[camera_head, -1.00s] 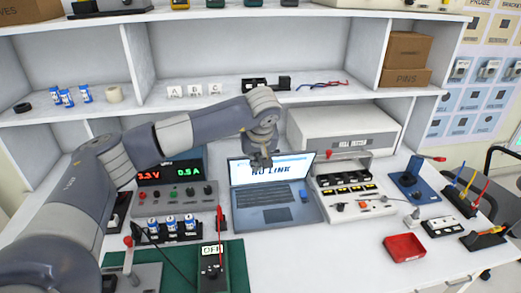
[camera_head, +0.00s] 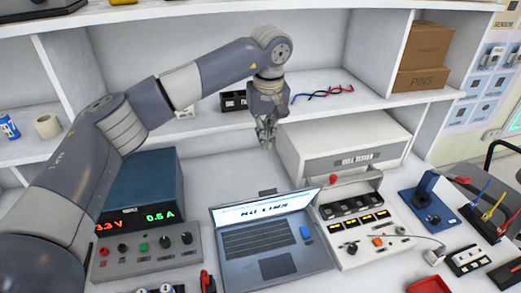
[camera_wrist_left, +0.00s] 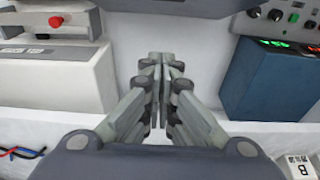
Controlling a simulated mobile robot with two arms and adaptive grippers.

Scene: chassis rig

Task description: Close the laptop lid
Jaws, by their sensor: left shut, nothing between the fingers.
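The laptop (camera_head: 272,262) sits on the white bench in the head view, its keyboard facing me. Its lid (camera_head: 262,211) is raised, with a lit screen seen at a shallow angle. My left gripper (camera_head: 266,146) points down above and behind the lid, apart from it. Its fingers are together and empty. In the left wrist view the closed fingers (camera_wrist_left: 163,60) hang over bare white bench. A grey edge at the top of that view may be the laptop; I cannot tell. My right gripper is not in view.
A power supply (camera_head: 150,192) stands left of the laptop. A test panel (camera_head: 362,225) with a red knob stands right of it. A large white instrument (camera_head: 345,145) is behind on the right. Shelves (camera_head: 200,124) rise at the back. A red tray (camera_head: 430,285) lies at front right.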

